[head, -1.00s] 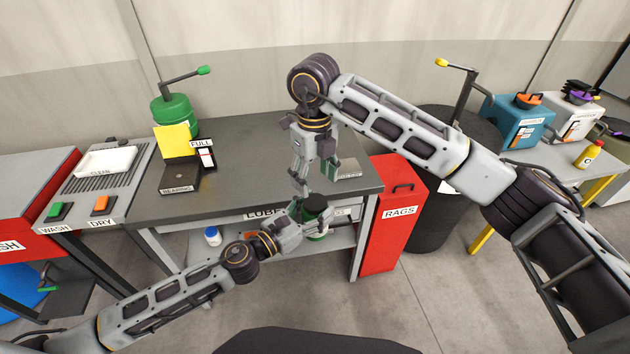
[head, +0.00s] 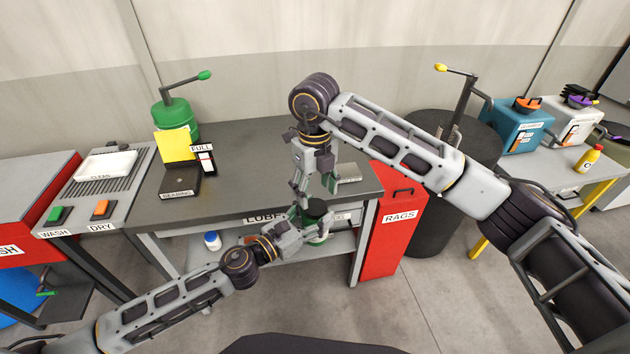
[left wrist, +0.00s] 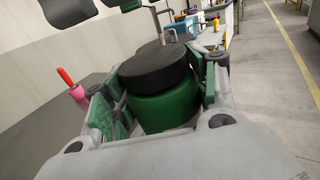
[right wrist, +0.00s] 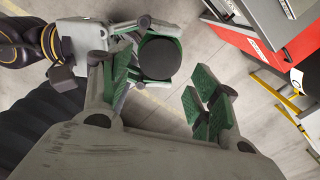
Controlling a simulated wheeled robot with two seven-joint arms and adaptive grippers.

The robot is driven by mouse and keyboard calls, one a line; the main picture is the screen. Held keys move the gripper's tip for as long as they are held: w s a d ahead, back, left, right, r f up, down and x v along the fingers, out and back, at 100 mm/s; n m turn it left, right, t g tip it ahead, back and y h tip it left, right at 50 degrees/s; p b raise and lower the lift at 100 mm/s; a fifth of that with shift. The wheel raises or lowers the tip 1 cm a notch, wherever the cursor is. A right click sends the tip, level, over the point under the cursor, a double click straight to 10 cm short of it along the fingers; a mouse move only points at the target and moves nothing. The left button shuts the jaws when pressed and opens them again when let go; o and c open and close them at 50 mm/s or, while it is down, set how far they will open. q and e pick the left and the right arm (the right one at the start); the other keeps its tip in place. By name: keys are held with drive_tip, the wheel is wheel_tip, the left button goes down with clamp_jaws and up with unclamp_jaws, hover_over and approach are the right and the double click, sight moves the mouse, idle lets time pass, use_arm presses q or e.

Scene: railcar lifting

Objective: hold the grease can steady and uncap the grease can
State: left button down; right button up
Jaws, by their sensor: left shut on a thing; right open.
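The grease can is green with a wide black cap. In the left wrist view its green body (left wrist: 168,108) sits between the green pads of my left gripper (left wrist: 160,100), which is shut on it; the black cap (left wrist: 155,66) is on top. In the head view the can (head: 318,210) is held upright in front of the workbench edge by my left gripper (head: 308,222). My right gripper (head: 315,182) is open, pointing down just above the cap. In the right wrist view the cap (right wrist: 159,57) lies beyond the open fingers (right wrist: 165,95), nearer the left finger.
The grey workbench (head: 250,150) carries a bearing box (head: 181,185) and a green pump can (head: 175,118). A red rags bin (head: 393,220) stands right of the bench, beside a dark drum (head: 455,215).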

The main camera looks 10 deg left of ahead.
sight(316, 206)
drive_tip(key=shift+f, duration=2.6)
drive_tip(key=c, duration=0.9)
drive_tip(key=shift+o, duration=0.2)
drive_tip(key=shift+n, duration=0.3)
drive_tip(key=shift+n, duration=1.4)
